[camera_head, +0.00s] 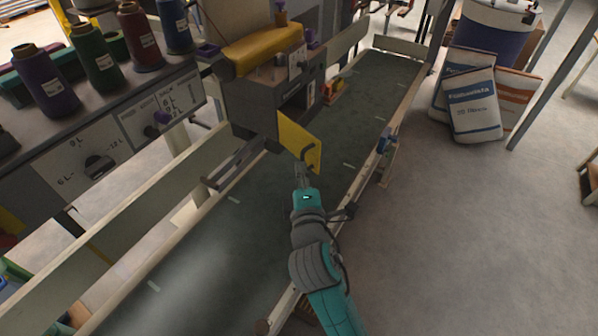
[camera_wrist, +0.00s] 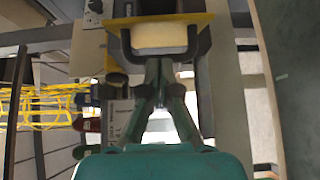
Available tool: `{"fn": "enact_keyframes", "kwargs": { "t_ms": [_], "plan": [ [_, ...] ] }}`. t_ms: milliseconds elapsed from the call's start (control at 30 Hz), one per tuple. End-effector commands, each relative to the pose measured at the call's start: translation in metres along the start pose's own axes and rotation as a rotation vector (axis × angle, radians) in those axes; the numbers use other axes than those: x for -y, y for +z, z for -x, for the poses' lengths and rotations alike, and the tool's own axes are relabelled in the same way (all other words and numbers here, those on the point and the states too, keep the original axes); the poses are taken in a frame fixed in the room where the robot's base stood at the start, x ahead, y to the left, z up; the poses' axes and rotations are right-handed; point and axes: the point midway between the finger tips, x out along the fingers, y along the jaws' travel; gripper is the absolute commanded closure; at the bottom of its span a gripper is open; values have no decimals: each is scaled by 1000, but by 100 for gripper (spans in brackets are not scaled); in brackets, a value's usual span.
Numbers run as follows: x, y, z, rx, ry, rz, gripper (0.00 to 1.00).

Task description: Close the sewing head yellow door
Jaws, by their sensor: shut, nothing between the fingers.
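The sewing head (camera_head: 265,95) is a dark grey box with a yellow top, above the conveyor. Its yellow door (camera_head: 298,138) stands open, swung out from the opening toward my arm. A dark U-shaped handle (camera_head: 308,153) is on the door's face. My gripper (camera_head: 301,168) is shut and empty, just below the door near the handle. In the wrist view, the door (camera_wrist: 208,18) shows nearly edge-on at the top with the handle (camera_wrist: 127,45) below it.
The dark conveyor belt (camera_head: 345,110) runs under the head between pale rails. Thread spools (camera_head: 95,55) stand on the panel at left. A small blue-and-purple device (camera_head: 386,141) sits on the right rail. White sacks (camera_head: 473,105) stand on open floor at right.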

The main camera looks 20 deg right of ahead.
Motion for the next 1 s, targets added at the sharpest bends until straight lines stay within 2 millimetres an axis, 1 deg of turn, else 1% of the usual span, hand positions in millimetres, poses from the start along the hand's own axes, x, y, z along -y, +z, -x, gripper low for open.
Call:
{"fn": "enact_keyframes", "kwargs": {
  "t_ms": [67,667,1000],
  "plan": [
    [0,4,-1,2,1,1,100],
    [0,19,-5,2,0,1,100],
    [-1,36,-12,3,1,1,100]
  ]
}}
